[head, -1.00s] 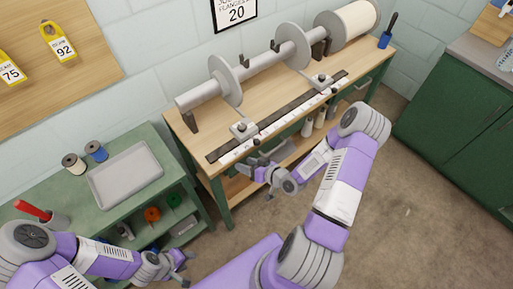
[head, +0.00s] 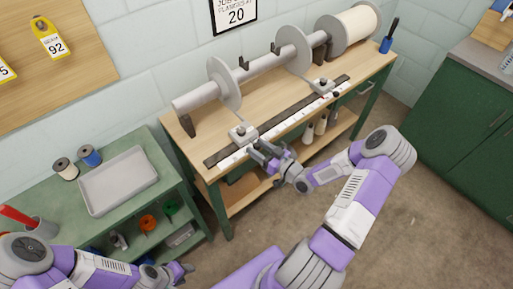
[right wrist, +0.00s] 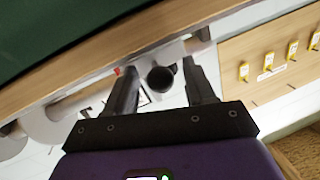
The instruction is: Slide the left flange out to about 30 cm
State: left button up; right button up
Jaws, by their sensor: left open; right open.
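The left flange (head: 224,85) is a grey disc on the long grey beam (head: 265,63) above the wooden bench. Its grey sliding block (head: 242,134) sits at the left part of the dark rail with a white scale (head: 290,118). My right gripper (head: 262,153) is open at the bench's front edge, just in front of that block. In the right wrist view a dark round knob (right wrist: 161,79) shows between the open fingers, apart from both; its depth is hard to judge. My left gripper (head: 180,270) is open and empty at the lower left, away from the bench.
The right flange (head: 296,50) stands further along the beam, with its own block (head: 322,86) on the rail. A white roll (head: 357,28) is at the beam's far end. A wall sign (head: 234,14) reads flanges at 20. A green table (head: 165,150) with a tray (head: 118,180) stands left.

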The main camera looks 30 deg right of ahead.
pick_arm(q)
jog(key=shift+f, duration=0.1)
pick_arm(e)
jog(key=shift+w+a, duration=0.1)
jog(key=shift+w, duration=0.4)
jog(key=shift+c, duration=0.4)
